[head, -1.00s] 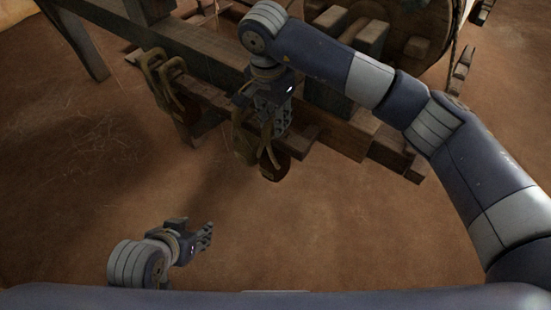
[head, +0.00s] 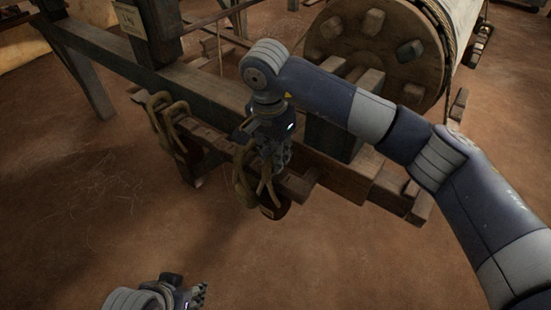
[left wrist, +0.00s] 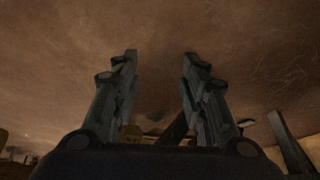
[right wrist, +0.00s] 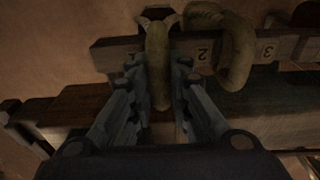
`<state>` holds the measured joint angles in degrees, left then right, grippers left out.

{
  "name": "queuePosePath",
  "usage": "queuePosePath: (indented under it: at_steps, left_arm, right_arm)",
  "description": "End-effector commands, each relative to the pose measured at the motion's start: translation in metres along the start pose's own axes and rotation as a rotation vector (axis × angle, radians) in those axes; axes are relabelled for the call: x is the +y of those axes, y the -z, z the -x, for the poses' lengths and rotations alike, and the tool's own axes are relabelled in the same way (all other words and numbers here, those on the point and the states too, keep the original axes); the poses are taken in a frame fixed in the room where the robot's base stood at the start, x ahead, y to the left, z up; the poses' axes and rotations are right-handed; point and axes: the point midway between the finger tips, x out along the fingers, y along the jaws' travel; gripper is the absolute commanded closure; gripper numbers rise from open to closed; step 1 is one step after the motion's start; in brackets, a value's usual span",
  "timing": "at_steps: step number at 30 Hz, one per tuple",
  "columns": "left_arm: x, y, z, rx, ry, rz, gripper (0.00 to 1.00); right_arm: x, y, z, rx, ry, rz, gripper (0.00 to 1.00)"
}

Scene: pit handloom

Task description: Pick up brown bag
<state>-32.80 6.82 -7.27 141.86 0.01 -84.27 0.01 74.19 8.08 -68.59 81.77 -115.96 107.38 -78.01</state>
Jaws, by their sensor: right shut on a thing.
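The brown bag (head: 272,210) is a small reddish-brown pouch on an olive strap, hanging at the near end of a low wooden rail. My right gripper (head: 272,165) is above it, shut on an olive strap. In the right wrist view this strap (right wrist: 157,68) stands upright between the two fingers, left of the number 2 on the rail. A second olive loop (right wrist: 238,55) hangs beside it, outside the fingers. My left gripper (head: 198,296) is low in the head view. In the left wrist view its fingers (left wrist: 160,75) are apart with nothing between them.
The loom's dark beam (head: 205,85) runs behind my right gripper, and a large wooden roller (head: 375,50) stands behind my right arm. The earth floor in front is clear.

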Motion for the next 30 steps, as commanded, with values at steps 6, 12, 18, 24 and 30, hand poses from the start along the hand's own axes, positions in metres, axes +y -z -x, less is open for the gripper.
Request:
queuePosePath:
  at_steps: [6, 12, 18, 24, 30]
  left_arm:
    - [-0.002, -0.013, 0.004, -0.056, 0.003, 0.002, 0.6]
    - [-0.002, -0.019, 0.005, -0.084, 0.004, 0.002, 0.6]
    - [-0.003, -0.025, 0.008, -0.11, 0.005, 0.003, 0.6]
    - [-0.003, -0.025, 0.011, -0.114, 0.005, 0.004, 0.6]
    - [-0.003, -0.023, 0.013, -0.113, 0.005, 0.004, 0.6]
  right_arm:
    - [0.0, 0.001, 0.013, 0.002, 0.001, 0.0, 1.0]
    - [0.0, -0.016, 0.014, 0.002, 0.001, 0.002, 1.0]
    - [-0.001, -0.037, 0.017, 0.002, 0.001, 0.003, 1.0]
    - [-0.001, -0.072, 0.021, 0.002, 0.002, 0.005, 1.0]
    - [-0.001, -0.119, 0.027, 0.002, 0.002, 0.006, 1.0]
